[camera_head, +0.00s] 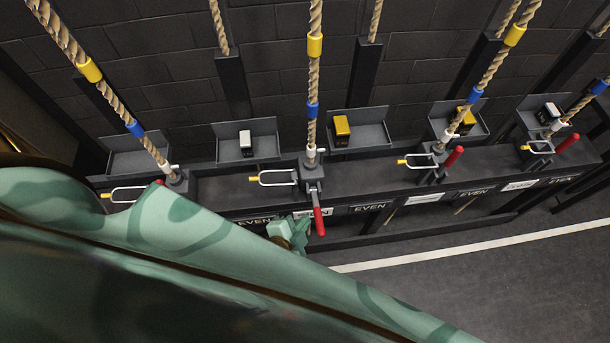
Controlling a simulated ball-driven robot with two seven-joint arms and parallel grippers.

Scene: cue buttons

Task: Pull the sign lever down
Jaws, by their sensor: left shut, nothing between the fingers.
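A lever with a red handle (319,218) hangs down at the front of the rail, below the rope lock in the middle of the view. It partly covers a white label (298,214) that seems to read SIGN. My left gripper (294,232), green, is just left of the red handle and slightly below the label. It is shut and looks empty. Whether it touches the handle I cannot tell. My large green arm fills the lower left and hides part of the rail. My right gripper is not in view.
Other red levers stick up to the right on the rail (225,190), at the right (453,157) and far right (567,143). Ropes with yellow and blue bands rise from the locks. Wire loops (278,177) stick out leftward. Grey trays hold small blocks. Floor at lower right is clear.

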